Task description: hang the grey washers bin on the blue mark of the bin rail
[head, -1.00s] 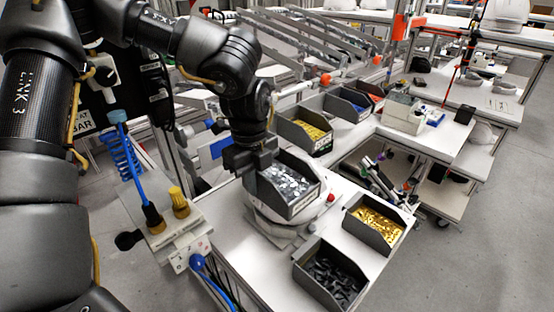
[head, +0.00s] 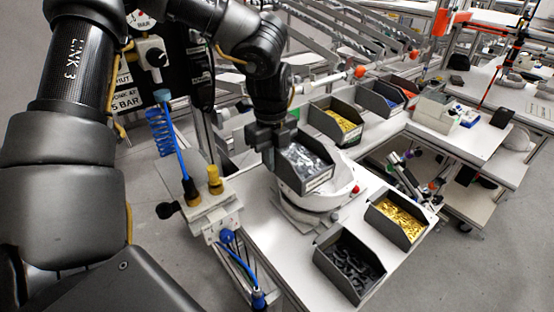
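The grey washers bin (head: 317,183), filled with silvery washers, is in the middle of the head view. My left gripper (head: 278,143) is shut on its back left wall. The bin is tilted in the picture and appears just above the round white stand (head: 297,215); the exact gap is hard to judge. I cannot clearly make out the bin rail's blue mark; my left arm and gripper cover part of the area behind the bin. My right gripper is not in view.
A bin of golden parts (head: 413,234) and a bin of black parts (head: 335,275) stand at the front right. Another bin with yellow parts (head: 324,125) is behind. A fixture with blue hose (head: 215,215) stands left. White tabletop (head: 280,250) is bare in front of the stand.

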